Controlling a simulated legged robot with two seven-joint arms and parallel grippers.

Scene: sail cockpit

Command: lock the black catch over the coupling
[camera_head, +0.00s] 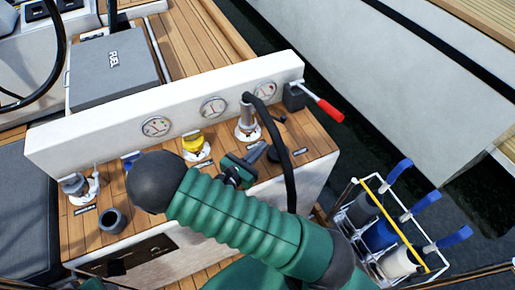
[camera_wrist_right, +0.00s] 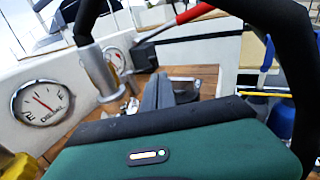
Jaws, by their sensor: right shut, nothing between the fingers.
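The coupling (camera_head: 247,122) is a silver cylinder standing in a white-flanged fitting on the wooden console top, below the right gauge. A black hose arches from its top. A small black lever (camera_head: 280,118), which looks like the catch, sticks out to the right of the coupling's base. The coupling (camera_wrist_right: 101,72) also shows in the right wrist view, left of the fingers; I cannot make out the catch clearly there. My right gripper (camera_head: 258,151) is shut and empty, in front of the coupling and apart from it. Its grey fingertips (camera_wrist_right: 158,92) show together in the wrist view. My left gripper is out of view.
The hose (camera_head: 289,165) hangs down right of my right gripper. A red-handled lever (camera_head: 328,109) projects from the console's right end. Yellow-capped (camera_head: 195,143) and grey (camera_head: 74,184) fittings stand to the left. A rack with blue-handled items (camera_head: 380,234) stands at lower right.

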